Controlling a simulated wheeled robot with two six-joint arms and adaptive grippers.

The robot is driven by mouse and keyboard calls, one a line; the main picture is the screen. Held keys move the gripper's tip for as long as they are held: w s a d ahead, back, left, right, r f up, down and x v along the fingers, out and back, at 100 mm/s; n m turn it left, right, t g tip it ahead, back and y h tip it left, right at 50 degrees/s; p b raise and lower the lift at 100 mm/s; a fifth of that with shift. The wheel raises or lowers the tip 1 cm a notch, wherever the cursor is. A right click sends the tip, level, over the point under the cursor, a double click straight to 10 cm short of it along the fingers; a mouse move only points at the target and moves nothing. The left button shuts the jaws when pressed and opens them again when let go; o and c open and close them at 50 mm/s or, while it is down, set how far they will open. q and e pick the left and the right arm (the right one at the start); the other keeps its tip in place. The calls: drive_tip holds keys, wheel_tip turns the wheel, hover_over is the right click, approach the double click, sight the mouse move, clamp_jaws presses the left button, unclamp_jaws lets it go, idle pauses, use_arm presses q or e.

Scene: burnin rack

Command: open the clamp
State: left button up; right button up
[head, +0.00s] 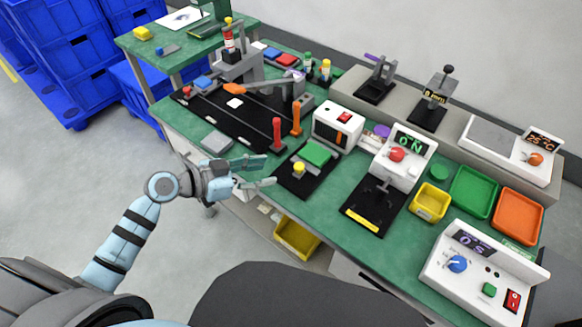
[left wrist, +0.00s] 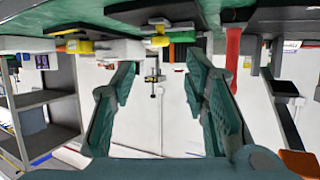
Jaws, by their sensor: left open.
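A red upright handle (head: 277,133) and an orange upright handle (head: 296,118) stand at the right end of a black plate (head: 238,118) on the green bench. They look like clamp levers, but I cannot tell which belongs to the clamp. A red upright bar also shows in the left wrist view (left wrist: 233,50). My left gripper (head: 262,172) is open and empty at the bench's front edge, in front of the red handle and apart from it. Its two fingers (left wrist: 160,85) are spread in the left wrist view, which looks upside down. My right gripper is not in view.
A black board with a green block (head: 317,152) and yellow knob (head: 299,168) lies just right of my left gripper. A white box with a red switch (head: 338,126) and a red-knobbed device (head: 397,154) stand farther right.

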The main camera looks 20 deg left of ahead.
sight(296, 167)
use_arm(q)
drive_tip(key=x, duration=0.9)
drive_tip(key=shift+w+d+f, duration=0.1)
drive_tip(key=shift+w+d, duration=0.05)
drive_tip(key=shift+d, duration=0.05)
drive_tip(key=shift+a, duration=0.1)
clamp_jaws()
